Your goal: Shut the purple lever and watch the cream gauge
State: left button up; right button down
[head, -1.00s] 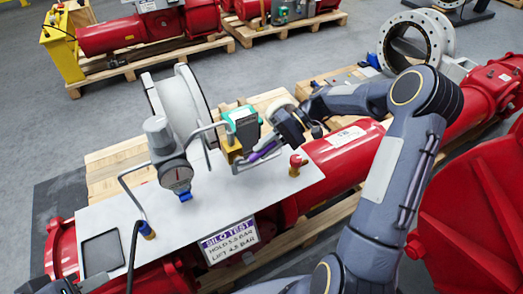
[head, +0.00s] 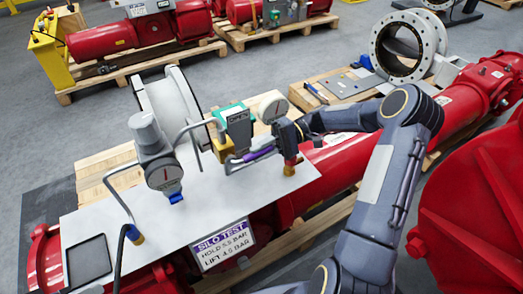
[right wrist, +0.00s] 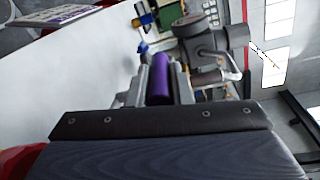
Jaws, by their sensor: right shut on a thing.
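The purple lever (head: 258,154) lies low over the grey panel (head: 215,205), pointing right from the valve. My right gripper (head: 264,152) is shut on it; the right wrist view shows the purple grip (right wrist: 160,80) between both fingers (right wrist: 160,83). My left gripper is not in view.
A red-capped fitting (head: 291,163) is close to the gripper's right side.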

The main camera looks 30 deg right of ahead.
jog(key=c, duration=1.3)
grip_release()
jog(key=d+b, duration=0.1)
jog(key=d, duration=0.6)
jog(key=shift+w+d+r, duration=0.3)
jog(key=shift+d+r, duration=0.1)
jog(key=shift+r, duration=0.05)
jog(key=shift+c, duration=0.2)
